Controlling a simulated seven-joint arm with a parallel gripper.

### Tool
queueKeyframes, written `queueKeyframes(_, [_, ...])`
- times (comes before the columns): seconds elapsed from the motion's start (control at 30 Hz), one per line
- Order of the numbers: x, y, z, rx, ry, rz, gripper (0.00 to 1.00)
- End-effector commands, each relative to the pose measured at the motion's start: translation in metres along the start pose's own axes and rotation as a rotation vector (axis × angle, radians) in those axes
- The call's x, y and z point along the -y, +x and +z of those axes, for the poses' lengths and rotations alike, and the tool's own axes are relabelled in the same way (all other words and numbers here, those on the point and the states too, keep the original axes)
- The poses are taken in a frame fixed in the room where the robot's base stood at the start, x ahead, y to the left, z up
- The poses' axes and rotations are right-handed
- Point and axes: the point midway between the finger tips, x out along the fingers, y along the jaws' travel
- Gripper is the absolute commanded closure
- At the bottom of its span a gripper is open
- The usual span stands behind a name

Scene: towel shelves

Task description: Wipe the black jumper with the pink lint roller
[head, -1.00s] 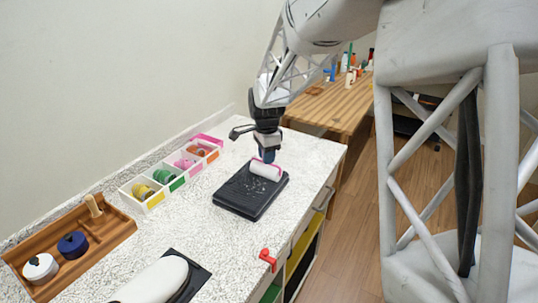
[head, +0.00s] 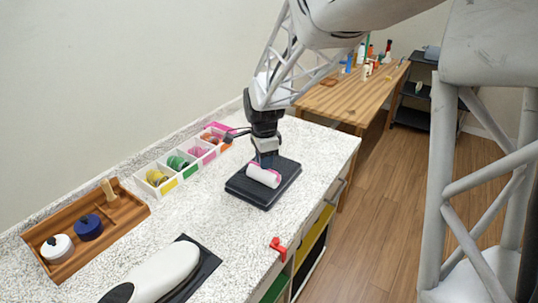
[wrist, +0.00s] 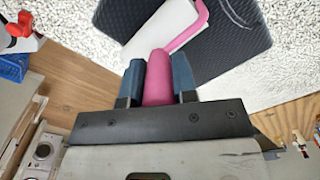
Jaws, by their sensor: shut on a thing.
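The black jumper (head: 285,186) lies folded as a flat dark slab on the white speckled counter. The pink lint roller has a white cylinder (head: 263,176) resting on or just above the jumper's upper face; I cannot tell if it touches. In the wrist view its pink handle (wrist: 158,82) sits between the blue finger pads of my gripper (wrist: 160,78), which is shut on it. The jumper's dark, textured surface (wrist: 235,40) shows beyond the roller. In the head view my gripper (head: 266,158) points down over the jumper, and the handle is mostly hidden.
A row of small bins (head: 180,165) with coloured rolls lies along the wall. A wooden tray (head: 125,212) holds a white and a blue round item. An iron (head: 160,275) rests on a black pad in front. A red clip (head: 278,248) is at the counter edge.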

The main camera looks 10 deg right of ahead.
Motion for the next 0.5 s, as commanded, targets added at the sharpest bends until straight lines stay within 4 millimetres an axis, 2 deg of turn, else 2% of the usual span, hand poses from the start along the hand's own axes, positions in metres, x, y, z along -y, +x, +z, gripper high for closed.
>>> queueKeyframes(0.27, [-0.015,0.000,0.021,0.000,-0.002,0.000,1.00])
queueKeyframes(0.4, [-0.005,0.001,0.027,0.000,-0.001,0.002,1.00])
queueKeyframes(0.5, [0.000,0.001,0.017,0.000,0.002,0.001,1.00])
